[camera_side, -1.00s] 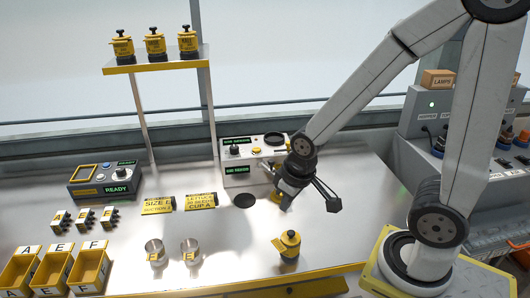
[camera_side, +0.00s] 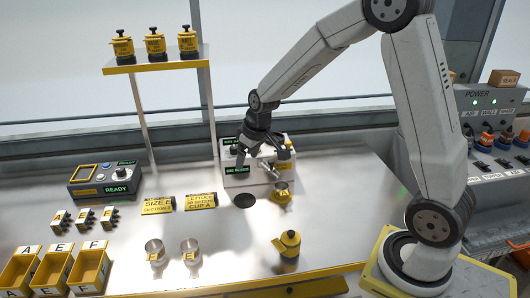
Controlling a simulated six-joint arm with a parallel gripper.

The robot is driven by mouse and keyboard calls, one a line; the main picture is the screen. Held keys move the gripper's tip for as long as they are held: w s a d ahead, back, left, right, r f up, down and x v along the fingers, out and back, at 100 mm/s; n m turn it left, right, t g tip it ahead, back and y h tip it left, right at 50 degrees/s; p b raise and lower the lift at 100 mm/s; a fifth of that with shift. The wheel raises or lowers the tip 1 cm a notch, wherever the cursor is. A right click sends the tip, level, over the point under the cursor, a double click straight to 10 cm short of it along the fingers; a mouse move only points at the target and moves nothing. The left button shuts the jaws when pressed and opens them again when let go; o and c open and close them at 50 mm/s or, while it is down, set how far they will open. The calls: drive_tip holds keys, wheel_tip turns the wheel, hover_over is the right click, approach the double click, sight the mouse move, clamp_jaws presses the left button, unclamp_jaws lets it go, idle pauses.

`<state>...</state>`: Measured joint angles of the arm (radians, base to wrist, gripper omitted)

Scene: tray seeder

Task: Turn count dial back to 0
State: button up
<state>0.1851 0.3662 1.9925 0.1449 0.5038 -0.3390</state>
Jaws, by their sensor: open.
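The seeder box (camera_side: 257,178) is a pale box with dark displays, standing at the back centre of the bench. One green-lit display (camera_side: 237,170) is on its front; its text is too small to read surely. My gripper (camera_side: 258,157) points down just over the top of the box, jaws open with nothing seen between them. The gripper covers much of the top panel. The count dial is hidden or too small to make out behind the fingers. I cannot tell whether a finger touches it.
A metal cup with a yellow A label (camera_side: 282,193) stands close in front of the box's right side. A yellow-topped jar (camera_side: 288,245) stands nearer the front. Two metal cups (camera_side: 155,252) (camera_side: 190,250) and labelled yellow bins (camera_side: 55,268) are left. A shelf post (camera_side: 212,125) rises left of the box.

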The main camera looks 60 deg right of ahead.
drive_tip(key=t, duration=0.1)
approach(234, 147)
drive_tip(key=shift+w+d+f+n, duration=0.25)
drive_tip(key=shift+f+n, duration=0.15)
drive_tip(key=shift+f, duration=0.25)
drive_tip(key=shift+f, duration=0.1)
drive_tip(key=shift+x, duration=3.8)
drive_tip(key=shift+a, duration=0.15)
clamp_jaws()
